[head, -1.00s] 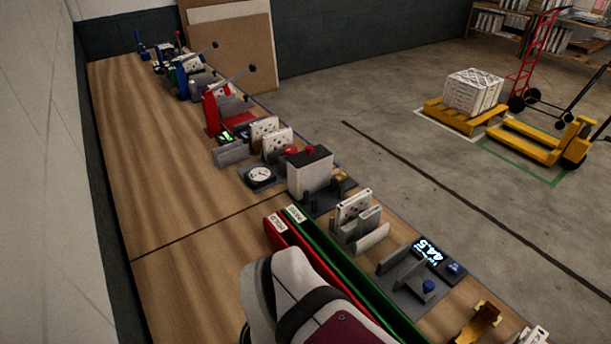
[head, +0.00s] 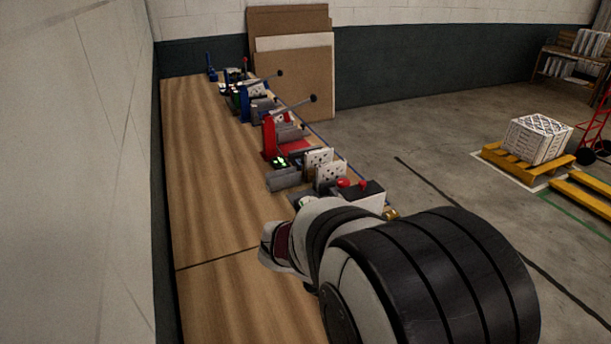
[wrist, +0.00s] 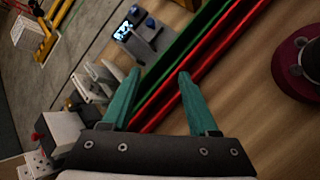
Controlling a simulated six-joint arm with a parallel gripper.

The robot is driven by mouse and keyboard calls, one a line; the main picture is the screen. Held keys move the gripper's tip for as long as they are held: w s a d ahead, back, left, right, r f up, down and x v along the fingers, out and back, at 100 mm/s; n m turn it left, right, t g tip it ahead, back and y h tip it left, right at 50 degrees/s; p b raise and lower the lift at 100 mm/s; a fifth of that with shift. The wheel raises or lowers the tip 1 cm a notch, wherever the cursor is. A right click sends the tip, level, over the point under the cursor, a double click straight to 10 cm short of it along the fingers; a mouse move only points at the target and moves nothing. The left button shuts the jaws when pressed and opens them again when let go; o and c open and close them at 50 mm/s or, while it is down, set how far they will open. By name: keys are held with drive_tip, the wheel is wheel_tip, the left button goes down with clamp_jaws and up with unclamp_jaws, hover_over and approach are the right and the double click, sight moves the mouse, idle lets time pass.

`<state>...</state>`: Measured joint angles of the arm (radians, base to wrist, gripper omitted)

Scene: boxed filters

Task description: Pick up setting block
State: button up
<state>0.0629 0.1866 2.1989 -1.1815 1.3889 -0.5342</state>
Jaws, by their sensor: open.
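My gripper (wrist: 158,75) shows in the wrist view with two teal fingers spread apart and nothing between them. It hangs above the bench, over long green (wrist: 190,49) and red (wrist: 222,45) rails or trays. I cannot tell for sure which thing is the setting block. Grey blocks (head: 284,181) stand by white cards in the head view. My arm hides the gripper and the near bench there.
The wooden bench (head: 215,215) runs along the wall, its left side clear. A red lever press (head: 269,137) and blue fixtures (head: 245,103) line its right side. A white box (wrist: 66,130) with a red knob is near the left finger. A dark red round part (wrist: 299,72) is at right.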

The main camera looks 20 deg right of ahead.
drive_tip(key=w+d+f+n+t+h, duration=0.2)
drive_tip(key=w+d+f+n+h, duration=0.15)
drive_tip(key=w+n, duration=0.3)
drive_tip(key=w+d+f+n+t+h, duration=0.1)
drive_tip(key=w+d+f+n+h, duration=0.1)
drive_tip(key=w+d+n, duration=0.4)
drive_tip(key=shift+m, duration=0.45)
drive_tip(key=x, duration=1.4)
drive_tip(key=shift+w+d+f, duration=0.15)
drive_tip(key=shift+d+f, duration=0.05)
drive_tip(key=shift+f, duration=0.2)
clamp_jaws()
